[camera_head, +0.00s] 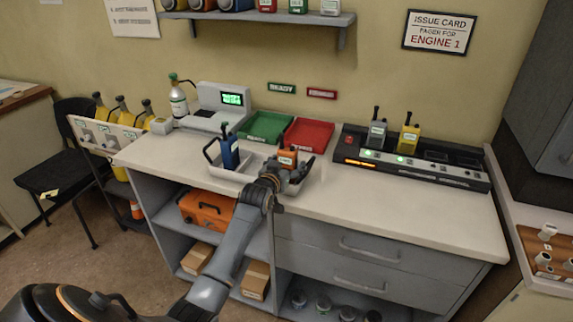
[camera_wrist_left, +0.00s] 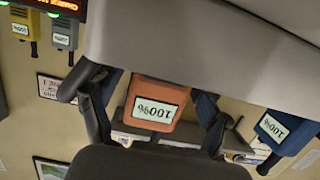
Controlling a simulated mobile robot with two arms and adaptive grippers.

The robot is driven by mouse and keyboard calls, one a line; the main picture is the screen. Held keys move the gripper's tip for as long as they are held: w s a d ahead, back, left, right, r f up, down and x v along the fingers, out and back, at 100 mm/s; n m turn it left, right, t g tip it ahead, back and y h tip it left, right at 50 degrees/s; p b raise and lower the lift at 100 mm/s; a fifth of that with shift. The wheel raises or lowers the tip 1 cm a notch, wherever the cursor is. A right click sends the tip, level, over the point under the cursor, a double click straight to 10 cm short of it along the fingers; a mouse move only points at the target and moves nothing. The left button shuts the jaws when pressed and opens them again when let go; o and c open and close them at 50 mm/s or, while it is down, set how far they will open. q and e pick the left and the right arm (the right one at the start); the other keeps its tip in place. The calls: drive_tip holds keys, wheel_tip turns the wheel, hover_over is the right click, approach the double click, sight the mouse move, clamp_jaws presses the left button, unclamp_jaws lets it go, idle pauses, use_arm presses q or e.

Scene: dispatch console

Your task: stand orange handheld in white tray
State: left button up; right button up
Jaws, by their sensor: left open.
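The orange handheld (camera_head: 287,158) is upright at the right part of the white tray (camera_head: 222,175), partly hidden behind my left gripper (camera_head: 286,171). In the left wrist view the orange handheld (camera_wrist_left: 157,98) shows its "100%" screen between the two dark fingers, with the picture turned upside down. The left gripper is open, with a finger on each side of the orange handheld. I cannot tell whether its base rests on the tray floor. A blue handheld (camera_head: 229,151) stands in the tray's left part; it also shows in the left wrist view (camera_wrist_left: 284,130). My right gripper is not in view.
A green tray (camera_head: 265,127) and a red tray (camera_head: 309,134) lie behind the white tray. A charging console (camera_head: 410,165) with a grey and a yellow handheld stands to the right. A label printer (camera_head: 215,108) stands at the back left. The counter's front right is clear.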

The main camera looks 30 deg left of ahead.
use_arm(q)
drive_tip(key=shift+r, duration=0.25)
drive_tip(key=shift+s+f, duration=0.1)
drive_tip(key=shift+s, duration=0.15)
drive_tip(key=v, duration=1.2)
drive_tip(key=s+d+f+m+g+h, duration=0.1)
drive_tip(key=s+d+f+h, duration=0.1)
drive_tip(key=d+f, duration=0.55)
drive_tip(key=s+d+f+m+g+h, duration=0.15)
drive_tip(key=d+f, duration=0.35)
drive_tip(key=f, duration=0.6)
drive_tip(key=s+d+f+g, duration=0.1)
drive_tip(key=s+f, duration=0.3)
drive_tip(key=f, duration=0.4)
drive_tip(key=s+d+f+g, duration=0.2)
drive_tip(key=s+f, duration=0.1)
drive_tip(key=f, duration=0.4)
drive_tip(key=s+d+f+m+g, duration=0.15)
drive_tip(key=s+f+g, duration=0.35)
drive_tip(key=s+f, duration=1.3)
drive_tip(key=s+f+g, duration=0.2)
drive_tip(key=s+f, duration=0.1)
drive_tip(key=s, duration=0.7)
drive_tip(key=s+f+m+g, duration=0.1)
drive_tip(key=s+f, duration=0.3)
drive_tip(key=s, duration=0.7)
drive_tip(key=shift+a+g+b, duration=0.2)
drive_tip(key=shift+g+b, duration=0.15)
drive_tip(key=shift+g, duration=0.1)
